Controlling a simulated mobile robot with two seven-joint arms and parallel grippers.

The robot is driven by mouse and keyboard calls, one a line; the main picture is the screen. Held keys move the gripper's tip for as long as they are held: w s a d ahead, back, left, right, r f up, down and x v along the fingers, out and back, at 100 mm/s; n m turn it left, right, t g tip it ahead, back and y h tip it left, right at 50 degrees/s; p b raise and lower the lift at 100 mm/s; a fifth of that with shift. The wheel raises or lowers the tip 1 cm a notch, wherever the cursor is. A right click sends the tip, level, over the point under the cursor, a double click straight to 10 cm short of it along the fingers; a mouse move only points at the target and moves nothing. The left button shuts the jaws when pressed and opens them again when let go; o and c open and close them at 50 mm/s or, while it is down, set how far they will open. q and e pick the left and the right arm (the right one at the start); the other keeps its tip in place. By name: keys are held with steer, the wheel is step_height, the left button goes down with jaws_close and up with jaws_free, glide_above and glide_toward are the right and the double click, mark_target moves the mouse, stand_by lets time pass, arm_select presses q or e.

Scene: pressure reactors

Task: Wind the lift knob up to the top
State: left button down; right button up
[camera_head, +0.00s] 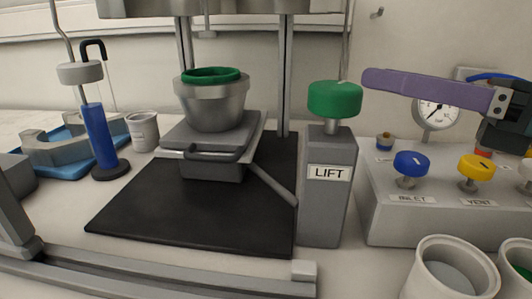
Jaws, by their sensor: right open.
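The green lift knob (335,100) sits on a short metal stem on top of a grey post (326,200) labelled LIFT. Left of it, a grey lift platform (212,134) carries a steel vessel (211,105) with a green ring on its rim. The vessel stands below the reactor head (205,8), with a gap between them. My right gripper (378,82) comes in from the right. Its long purple finger points left, its tip just right of the knob's upper edge; I cannot tell whether they touch. The other finger is hidden. My left gripper is not in view.
A control box (445,225) with blue (411,163) and yellow (476,167) knobs stands right of the post, with a pressure gauge (436,112) behind. White cups (449,272) are at front right. Upright metal columns (285,80) stand behind the vessel. A black mat (180,215) is mostly clear.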

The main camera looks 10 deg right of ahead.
mark_target(333, 109)
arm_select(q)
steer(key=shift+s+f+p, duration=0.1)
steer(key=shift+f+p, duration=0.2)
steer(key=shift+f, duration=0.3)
arm_select(e)
steer(key=w+a+f+n, duration=0.1)
steer(key=a, duration=0.1)
steer(key=w+a+f+n+g, duration=0.1)
steer(key=w+a, duration=0.1)
steer(key=a, duration=0.1)
steer(key=w+a+f+y, duration=0.1)
steer(key=w+a, duration=0.1)
steer(key=a, duration=0.1)
steer(key=shift+w+n+g, duration=0.15)
steer(key=shift+n+g, duration=0.25)
steer(key=shift+c, duration=0.4)
steer(key=shift+r, duration=0.1)
steer(key=c, duration=1.2)
steer(key=shift+c, duration=0.2)
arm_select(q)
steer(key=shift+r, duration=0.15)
